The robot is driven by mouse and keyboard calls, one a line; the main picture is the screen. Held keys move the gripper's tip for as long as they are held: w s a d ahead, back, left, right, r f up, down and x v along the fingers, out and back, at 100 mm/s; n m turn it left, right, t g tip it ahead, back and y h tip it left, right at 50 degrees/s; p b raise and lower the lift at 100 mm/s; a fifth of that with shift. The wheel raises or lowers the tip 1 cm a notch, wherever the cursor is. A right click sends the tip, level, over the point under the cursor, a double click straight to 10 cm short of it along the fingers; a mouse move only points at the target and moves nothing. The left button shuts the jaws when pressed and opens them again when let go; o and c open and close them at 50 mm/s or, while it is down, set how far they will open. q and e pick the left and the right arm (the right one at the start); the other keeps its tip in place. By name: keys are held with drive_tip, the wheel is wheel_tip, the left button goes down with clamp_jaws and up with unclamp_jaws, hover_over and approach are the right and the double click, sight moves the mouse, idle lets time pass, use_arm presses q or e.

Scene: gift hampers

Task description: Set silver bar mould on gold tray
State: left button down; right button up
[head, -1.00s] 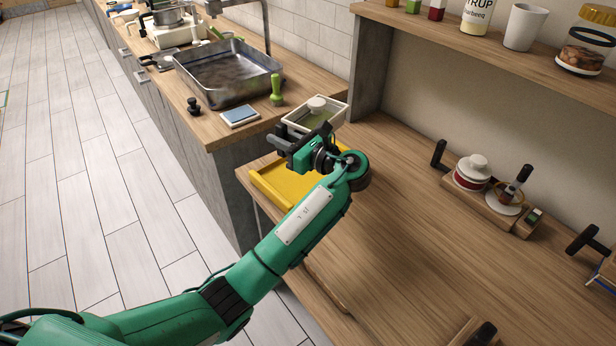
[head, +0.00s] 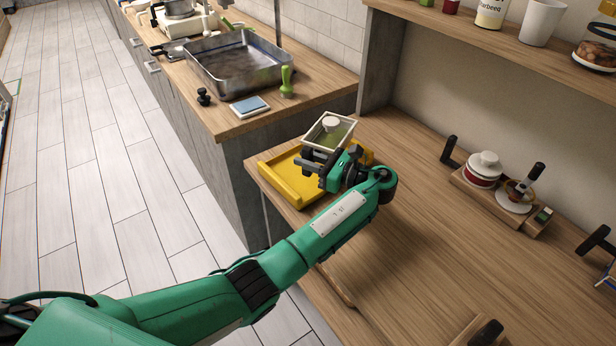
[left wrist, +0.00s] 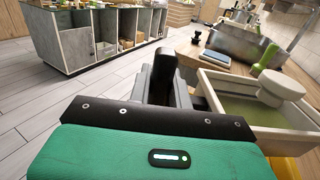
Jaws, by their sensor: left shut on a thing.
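The silver bar mould (head: 345,146) is an open box with a pale rim, a green inside and a round white knob. It shows large at the right of the left wrist view (left wrist: 225,93). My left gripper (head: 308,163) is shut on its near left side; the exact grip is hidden. The gold tray (head: 283,184) is yellow and lies at the far left corner of the wooden table. The mould is over the tray's back part, low and roughly level; I cannot tell whether they touch. My right gripper is not in view.
A counter with a metal basin (head: 238,68), a blue sponge dish (head: 250,106) and a green-handled tool (head: 286,82) stands behind the tray. A wooden caddy (head: 490,200) with jars is at right. The table's middle (head: 430,260) is clear.

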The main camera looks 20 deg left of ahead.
use_arm(q)
wheel_tip(320, 180, down, 7)
drive_tip(key=shift+r, duration=0.2)
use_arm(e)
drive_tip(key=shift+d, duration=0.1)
use_arm(q)
drive_tip(key=c, duration=1.3)
unclamp_jaws()
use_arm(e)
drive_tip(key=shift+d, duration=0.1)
use_arm(q)
drive_tip(key=d, duration=0.2)
drive_tip(key=d+b, duration=0.1)
drive_tip(key=d, duration=0.1)
drive_tip(key=s+d+b, duration=0.1)
drive_tip(key=d, duration=0.1)
drive_tip(key=shift+s+d, duration=0.1)
drive_tip(key=shift+d, duration=0.2)
drive_tip(key=shift+s+d, duration=0.1)
drive_tip(key=shift+d, duration=0.3)
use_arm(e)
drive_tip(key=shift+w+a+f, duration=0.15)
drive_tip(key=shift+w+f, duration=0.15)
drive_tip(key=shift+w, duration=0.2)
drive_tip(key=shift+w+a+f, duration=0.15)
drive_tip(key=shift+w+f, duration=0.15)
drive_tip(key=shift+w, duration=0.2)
